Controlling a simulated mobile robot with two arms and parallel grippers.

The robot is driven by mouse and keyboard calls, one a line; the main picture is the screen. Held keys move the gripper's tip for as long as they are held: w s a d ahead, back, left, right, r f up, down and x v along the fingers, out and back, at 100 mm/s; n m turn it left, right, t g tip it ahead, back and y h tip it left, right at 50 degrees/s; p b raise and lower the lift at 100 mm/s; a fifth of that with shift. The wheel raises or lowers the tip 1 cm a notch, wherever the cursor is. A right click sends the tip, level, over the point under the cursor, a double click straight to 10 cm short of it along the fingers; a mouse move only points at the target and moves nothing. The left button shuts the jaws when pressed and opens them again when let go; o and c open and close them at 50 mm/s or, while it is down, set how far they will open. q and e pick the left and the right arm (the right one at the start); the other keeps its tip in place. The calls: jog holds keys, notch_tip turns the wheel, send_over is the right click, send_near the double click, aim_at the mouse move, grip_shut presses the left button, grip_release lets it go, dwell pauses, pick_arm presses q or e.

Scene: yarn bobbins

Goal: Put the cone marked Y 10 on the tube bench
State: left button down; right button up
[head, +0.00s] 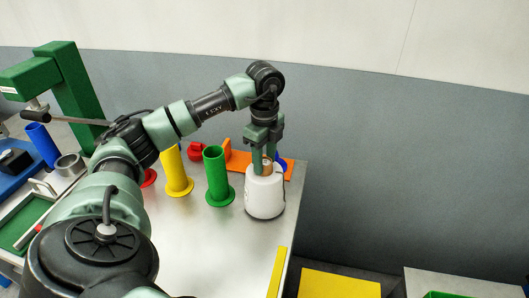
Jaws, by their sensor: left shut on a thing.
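A white cone (265,197) stands upright near the right edge of the grey-topped bench (208,247). No marking can be read on it. My left gripper (263,166) points down over the cone and is shut on its narrow top. I cannot tell whether the cone's base touches the bench or hangs just above it. Flanged tubes stand on the same bench: a green tube (217,176) just left of the cone and a yellow tube (176,172) farther left. My right gripper is not in view.
An orange piece (240,161) and a blue thing (281,163) are behind the cone. A green stand (75,85) and blue tube (42,143) are at left. A yellow strip (277,270) lines the bench's right edge. Another surface (455,281) is at lower right.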

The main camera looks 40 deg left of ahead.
pick_arm(q)
jog(key=shift+f, duration=0.15)
jog(key=c, duration=0.7)
grip_release()
notch_tip(320, 180, up, 7)
jog(key=shift+f+b, duration=0.2)
jog(key=shift+b, duration=0.45)
jog(key=shift+r, duration=0.6)
